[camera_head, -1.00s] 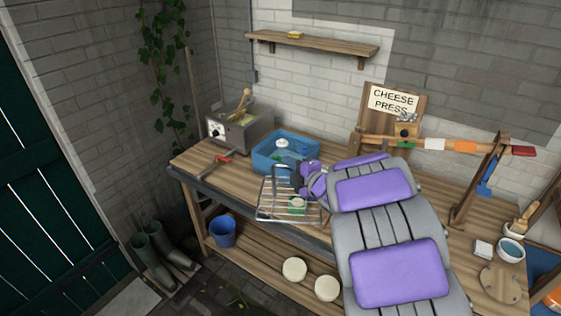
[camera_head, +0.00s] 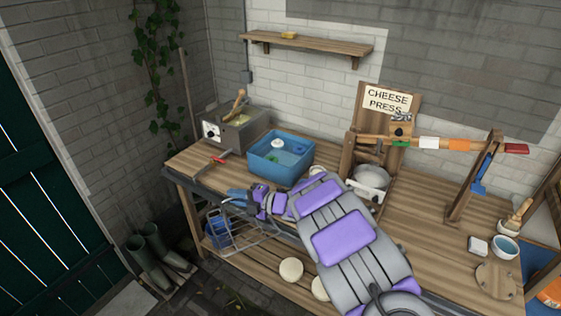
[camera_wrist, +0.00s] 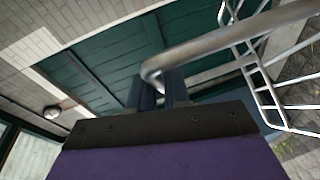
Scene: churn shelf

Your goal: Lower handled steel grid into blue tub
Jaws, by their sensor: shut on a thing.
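The blue tub (camera_head: 253,158) stands on the bench with its top open. A white knob-like thing and something green show inside it. My gripper (camera_head: 236,197) is at the bench's front edge, to the left of the tub and nearer to me, apart from it. It is shut on the handle of the steel grid (camera_head: 262,240). The grid hangs tilted in front of the bench, low beside the lower shelf. In the wrist view, the thick round handle (camera_wrist: 220,47) passes between my blue fingers (camera_wrist: 158,88), and the grid's wires (camera_wrist: 262,82) show at the right.
A steel box with a wooden handle (camera_head: 238,128) stands left of the tub, with a red-handled tool (camera_head: 216,161) in front. The cheese press (camera_head: 385,140) stands to the right. A blue bucket (camera_head: 215,232) and pale round cheeses (camera_head: 291,269) are on the lower shelf.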

